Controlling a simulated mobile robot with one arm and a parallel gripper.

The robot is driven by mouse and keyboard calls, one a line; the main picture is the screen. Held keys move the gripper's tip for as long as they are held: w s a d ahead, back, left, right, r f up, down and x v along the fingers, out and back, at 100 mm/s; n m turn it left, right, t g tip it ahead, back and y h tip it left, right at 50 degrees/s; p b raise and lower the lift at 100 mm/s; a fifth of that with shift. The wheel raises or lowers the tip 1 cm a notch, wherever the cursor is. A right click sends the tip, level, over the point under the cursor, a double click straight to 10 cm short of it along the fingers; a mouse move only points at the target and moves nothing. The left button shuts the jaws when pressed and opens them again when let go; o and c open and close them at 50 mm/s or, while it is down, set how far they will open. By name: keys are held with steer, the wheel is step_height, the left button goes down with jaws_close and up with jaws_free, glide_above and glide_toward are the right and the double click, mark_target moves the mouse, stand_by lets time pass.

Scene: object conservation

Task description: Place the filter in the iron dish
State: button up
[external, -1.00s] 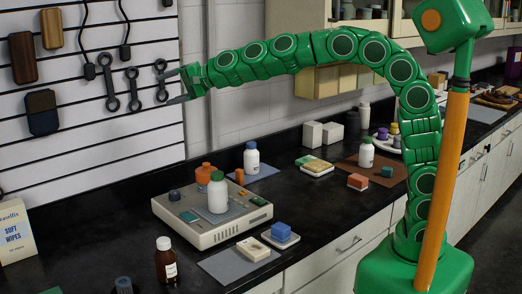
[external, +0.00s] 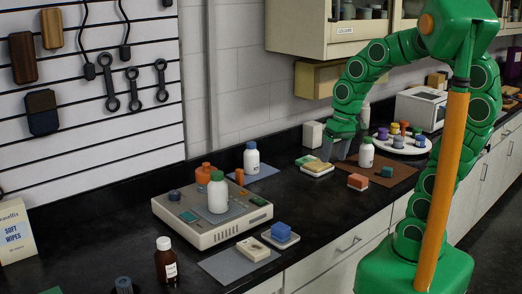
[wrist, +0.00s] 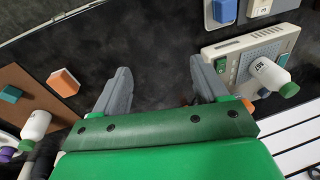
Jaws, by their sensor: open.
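No thing in these views can be told for certain as the filter or the iron dish. My gripper (external: 338,148) is low over the counter, beside a tan-and-green block (external: 312,165) and a white bottle with a green cap (external: 366,155). In the wrist view my gripper (wrist: 160,88) has its two grey fingers wide apart, with dark counter between them and nothing held. A blue block (external: 281,231) sits on a small pale dish (external: 288,241) at the front. A tan block with a dark spot (external: 253,249) lies on a grey mat (external: 222,267).
A grey device (external: 205,235) carries a green-capped bottle (external: 217,196). A round white tray (external: 425,149) holds several coloured pieces.

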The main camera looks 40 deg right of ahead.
steer(key=s+d+f+g+h, duration=0.1)
steer(key=s+d, duration=0.3)
steer(key=s, duration=0.2)
steer(key=s+d+f+n+g, duration=0.1)
steer(key=s+d+f+g, duration=0.1)
steer(key=s+d, duration=0.2)
steer(key=s, duration=0.3)
steer(key=shift+d+h, duration=0.2)
steer(key=shift+h, duration=0.2)
